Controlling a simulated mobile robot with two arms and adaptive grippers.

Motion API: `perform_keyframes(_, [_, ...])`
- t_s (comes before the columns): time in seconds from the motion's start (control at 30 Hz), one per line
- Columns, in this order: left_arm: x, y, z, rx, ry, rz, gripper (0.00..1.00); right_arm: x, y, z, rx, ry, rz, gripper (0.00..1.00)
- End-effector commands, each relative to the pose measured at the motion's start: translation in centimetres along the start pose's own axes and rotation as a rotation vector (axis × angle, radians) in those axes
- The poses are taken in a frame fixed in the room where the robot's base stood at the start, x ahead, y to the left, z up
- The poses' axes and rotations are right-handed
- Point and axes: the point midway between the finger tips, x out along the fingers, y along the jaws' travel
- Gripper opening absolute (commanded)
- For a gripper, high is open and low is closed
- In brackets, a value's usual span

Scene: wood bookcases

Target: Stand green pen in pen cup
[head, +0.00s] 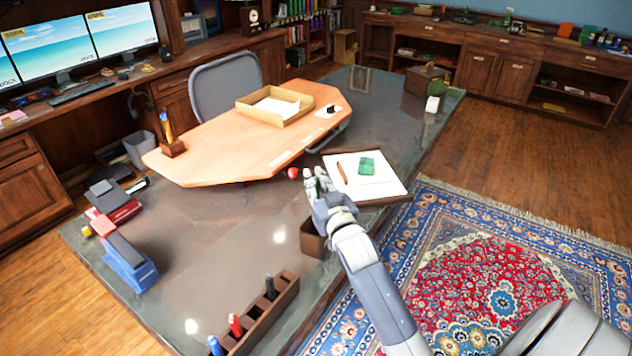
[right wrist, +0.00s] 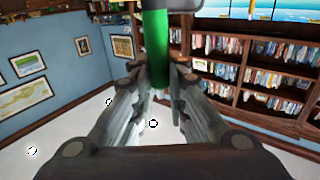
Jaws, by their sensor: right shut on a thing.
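My right gripper (head: 319,188) is shut on the green pen (right wrist: 156,48). In the right wrist view the pen stands upright between the fingers as a thick green cylinder. In the head view only a thin dark green bit of it shows at the fingers. A brown open box, which looks like the pen cup (head: 311,243), stands on the dark desk just below the gripper, partly hidden by my wrist. The gripper is above the cup's far side, and the pen appears outside it. My left gripper is not in view.
A long brown holder (head: 262,312) with blue, red and black markers is at the front. A clipboard (head: 391,187) with paper lies beyond the gripper. A small wooden holder (head: 173,148) with pens stands on the light desktop. Staplers (head: 128,262) are at the left.

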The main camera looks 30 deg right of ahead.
Motion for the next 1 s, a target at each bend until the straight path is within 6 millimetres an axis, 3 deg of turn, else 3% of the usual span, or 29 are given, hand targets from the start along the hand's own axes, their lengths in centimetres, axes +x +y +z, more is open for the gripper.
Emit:
perform_keyframes(0.1, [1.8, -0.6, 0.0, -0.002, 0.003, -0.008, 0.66, 0.0, 0.0, 1.8, -0.001, 0.000, 0.000, 0.00])
perform_keyframes(0.5, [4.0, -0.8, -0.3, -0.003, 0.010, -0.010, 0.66, 0.0, 0.0, 5.5, 0.000, -0.001, 0.000, 0.00])
perform_keyframes(0.97, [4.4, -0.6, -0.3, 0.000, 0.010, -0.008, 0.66, 0.0, 0.0, 6.3, 0.000, 0.000, 0.000, 0.00])
perform_keyframes(1.0, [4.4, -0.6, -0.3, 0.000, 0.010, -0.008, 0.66, 0.0, 0.0, 6.3, 0.000, 0.000, 0.000, 0.18])
